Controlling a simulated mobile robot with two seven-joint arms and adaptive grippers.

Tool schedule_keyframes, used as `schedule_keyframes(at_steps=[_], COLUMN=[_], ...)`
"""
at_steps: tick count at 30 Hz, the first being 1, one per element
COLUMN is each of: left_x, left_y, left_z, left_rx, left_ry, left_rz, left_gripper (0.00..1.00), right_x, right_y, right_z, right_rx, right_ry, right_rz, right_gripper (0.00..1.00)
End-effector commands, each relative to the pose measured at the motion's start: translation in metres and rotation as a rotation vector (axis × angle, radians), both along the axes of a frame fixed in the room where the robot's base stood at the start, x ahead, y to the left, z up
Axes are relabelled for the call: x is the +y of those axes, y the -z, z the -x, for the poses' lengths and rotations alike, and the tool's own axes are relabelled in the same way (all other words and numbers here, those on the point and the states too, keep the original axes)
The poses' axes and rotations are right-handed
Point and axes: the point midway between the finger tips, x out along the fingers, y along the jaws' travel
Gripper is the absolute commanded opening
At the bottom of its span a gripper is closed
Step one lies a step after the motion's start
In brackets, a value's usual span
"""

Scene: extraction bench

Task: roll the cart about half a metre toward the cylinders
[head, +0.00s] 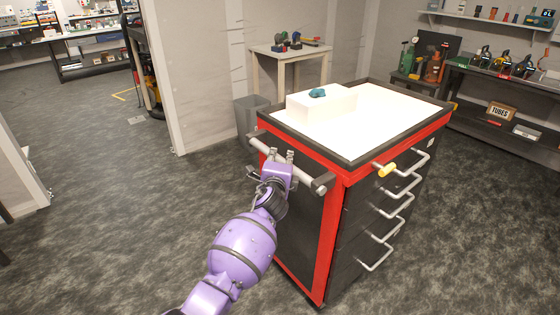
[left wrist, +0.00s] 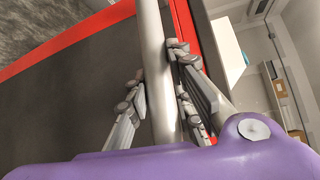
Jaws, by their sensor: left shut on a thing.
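The cart (head: 333,215) is a black cabinet with red edges, a white top and several silver drawer handles on its right side. A grey push bar (head: 306,179) runs along its near left end; it also crosses the left wrist view (left wrist: 154,50). My left gripper (head: 281,160) is shut on this bar, with its fingers on both sides of it in the left wrist view (left wrist: 160,92). A green cylinder (head: 408,58) and an orange cylinder (head: 433,68) stand at the back right, beyond the cart. My right gripper is out of view.
A white block (head: 322,104) with a teal item (head: 317,93) sits on the cart. A grey bin (head: 250,112) and a small wooden table (head: 290,55) stand behind the cart. A dark bench (head: 510,100) is along the right wall. Floor is open at left.

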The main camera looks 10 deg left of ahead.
Motion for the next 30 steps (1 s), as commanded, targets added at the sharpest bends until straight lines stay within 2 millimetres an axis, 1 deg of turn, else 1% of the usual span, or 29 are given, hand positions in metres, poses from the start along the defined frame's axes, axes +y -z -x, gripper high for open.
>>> schedule_keyframes(at_steps=[1, 2, 6, 16, 20, 23, 30], left_x=[-0.003, -0.003, -0.002, -0.001, -0.001, -0.002, -0.007], left_y=[0.0, 0.0, 0.0, 0.0, -0.001, -0.003, -0.009], left_z=[0.0, 0.0, 0.0, 0.001, 0.01, 0.024, 0.071], left_rx=[0.0, 0.0, 0.0, -0.001, -0.001, -0.001, -0.001], left_ry=[0.003, 0.003, 0.002, 0.001, 0.0, 0.001, 0.002], left_rz=[0.008, 0.008, 0.007, 0.003, 0.003, 0.003, 0.004], left_gripper=[0.0, 0.22, 0.4, 0.4, 0.4, 0.4, 0.4], right_x=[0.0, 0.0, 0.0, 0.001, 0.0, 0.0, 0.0], right_y=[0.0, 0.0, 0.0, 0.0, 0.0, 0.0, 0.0], right_z=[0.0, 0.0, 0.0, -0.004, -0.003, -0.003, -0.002], right_rx=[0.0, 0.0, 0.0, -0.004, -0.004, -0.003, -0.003], right_ry=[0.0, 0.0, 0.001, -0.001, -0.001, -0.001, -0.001], right_rz=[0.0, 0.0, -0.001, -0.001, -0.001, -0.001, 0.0], right_gripper=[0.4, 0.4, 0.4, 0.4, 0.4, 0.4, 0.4])
